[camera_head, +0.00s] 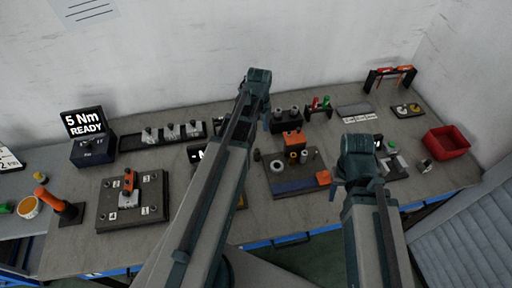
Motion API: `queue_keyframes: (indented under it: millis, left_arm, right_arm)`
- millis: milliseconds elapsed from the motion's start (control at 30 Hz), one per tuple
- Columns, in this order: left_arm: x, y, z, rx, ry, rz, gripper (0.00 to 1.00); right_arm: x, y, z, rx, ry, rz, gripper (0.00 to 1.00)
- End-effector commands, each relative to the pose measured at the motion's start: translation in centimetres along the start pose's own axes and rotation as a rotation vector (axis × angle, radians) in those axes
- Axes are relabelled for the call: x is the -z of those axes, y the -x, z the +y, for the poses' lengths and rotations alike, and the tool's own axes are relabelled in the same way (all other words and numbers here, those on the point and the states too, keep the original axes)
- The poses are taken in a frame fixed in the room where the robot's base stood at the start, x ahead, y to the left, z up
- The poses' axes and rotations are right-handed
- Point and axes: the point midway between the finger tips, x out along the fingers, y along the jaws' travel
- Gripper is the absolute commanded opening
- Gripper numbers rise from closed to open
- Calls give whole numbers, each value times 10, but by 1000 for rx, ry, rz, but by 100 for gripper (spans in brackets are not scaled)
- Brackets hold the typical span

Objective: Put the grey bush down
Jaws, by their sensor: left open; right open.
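A dark fixture plate (312,165) lies on the bench in the middle, between my two arms. A pale grey ring-shaped piece, possibly the grey bush (276,165), sits on its left part. A similar grey ring (304,154) sits further right, with a yellowish ring (293,158) between them. My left gripper (266,122) is open, behind and left of the plate, mostly hidden by its own wrist. My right gripper (374,182) is open, right of the plate, and its fingers are largely hidden by the wrist. I see no piece held in either gripper.
An orange block (292,138) stands at the plate's back and another orange piece (323,177) at its right. A red bin (446,141) is at the right. A numbered plate (118,214) and a "5 Nm READY" display (85,122) stand left. Bare bench lies in front.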

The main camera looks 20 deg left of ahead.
Motion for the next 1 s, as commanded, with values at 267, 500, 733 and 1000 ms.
queue_keyframes:
  millis: [267,500,733,1000]
  left_arm:
    - [0,-17,0,1,0,-2,74]
    - [-1,-50,0,1,0,-3,74]
    - [-1,-81,0,2,0,-3,74]
    - [-2,-87,0,2,0,-4,74]
  right_arm:
    - [1,-17,-2,0,0,0,50]
    - [3,-50,-5,0,-1,0,50]
    - [5,-81,-8,0,-1,0,50]
    - [5,-87,-8,0,-1,0,50]
